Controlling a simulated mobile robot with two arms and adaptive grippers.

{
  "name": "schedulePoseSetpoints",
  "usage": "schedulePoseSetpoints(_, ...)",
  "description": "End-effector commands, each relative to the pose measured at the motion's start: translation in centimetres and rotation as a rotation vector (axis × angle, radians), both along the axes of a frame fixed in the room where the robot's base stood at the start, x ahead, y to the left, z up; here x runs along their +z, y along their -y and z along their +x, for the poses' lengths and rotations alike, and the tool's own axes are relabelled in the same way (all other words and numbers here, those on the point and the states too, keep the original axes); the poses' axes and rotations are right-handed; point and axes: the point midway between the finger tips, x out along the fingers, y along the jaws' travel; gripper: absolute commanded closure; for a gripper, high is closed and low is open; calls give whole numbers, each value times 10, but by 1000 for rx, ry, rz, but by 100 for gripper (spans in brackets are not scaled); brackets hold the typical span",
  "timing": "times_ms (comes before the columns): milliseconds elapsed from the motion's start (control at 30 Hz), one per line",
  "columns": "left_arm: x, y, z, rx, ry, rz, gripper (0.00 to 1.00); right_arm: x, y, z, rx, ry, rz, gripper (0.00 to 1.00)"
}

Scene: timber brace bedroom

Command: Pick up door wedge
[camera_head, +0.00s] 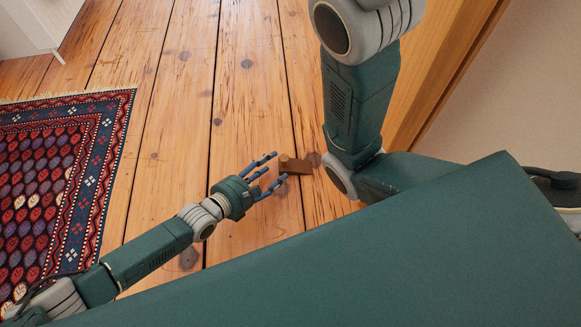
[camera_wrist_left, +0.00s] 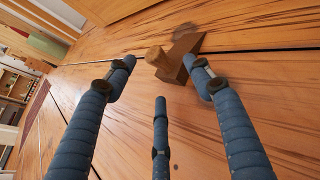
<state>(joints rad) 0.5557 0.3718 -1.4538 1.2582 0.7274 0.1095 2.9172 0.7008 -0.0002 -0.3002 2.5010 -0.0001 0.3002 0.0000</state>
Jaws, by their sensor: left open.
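The door wedge (camera_head: 299,166) is a small brown wooden piece lying on the plank floor, with a stubby round knob at one end. In the left wrist view the wedge (camera_wrist_left: 184,55) lies just beyond my fingertips, its knob end towards the gap between the two upper fingers. My left gripper (camera_head: 270,173) has three blue fingers, spread open and empty. It points at the wedge from the left in the head view, close to it. In the left wrist view the open fingers (camera_wrist_left: 160,75) show no clear contact. My right gripper is out of view.
A patterned red and blue rug (camera_head: 45,190) lies at the left. A wooden skirting or frame (camera_head: 440,70) and pale wall stand at the right. White furniture (camera_head: 30,25) is at the top left. Plank floor around the wedge is clear; my other arm is close on its right.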

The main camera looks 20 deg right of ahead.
Motion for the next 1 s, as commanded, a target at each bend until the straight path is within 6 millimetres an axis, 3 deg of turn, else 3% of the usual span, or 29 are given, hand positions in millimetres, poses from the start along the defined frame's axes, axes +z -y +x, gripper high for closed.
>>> schedulePoseSetpoints(33,-6,8,4,-1,2,-4,48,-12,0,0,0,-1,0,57)
schedulePoseSetpoints(200,-13,27,16,-1,3,-2,48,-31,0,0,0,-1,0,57)
schedulePoseSetpoints(567,-13,36,22,1,1,0,48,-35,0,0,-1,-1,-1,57)
schedulePoseSetpoints(800,-14,36,21,0,1,0,89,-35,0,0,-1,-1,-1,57)
schedulePoseSetpoints(1000,-15,35,21,-1,0,1,90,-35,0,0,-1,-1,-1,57)
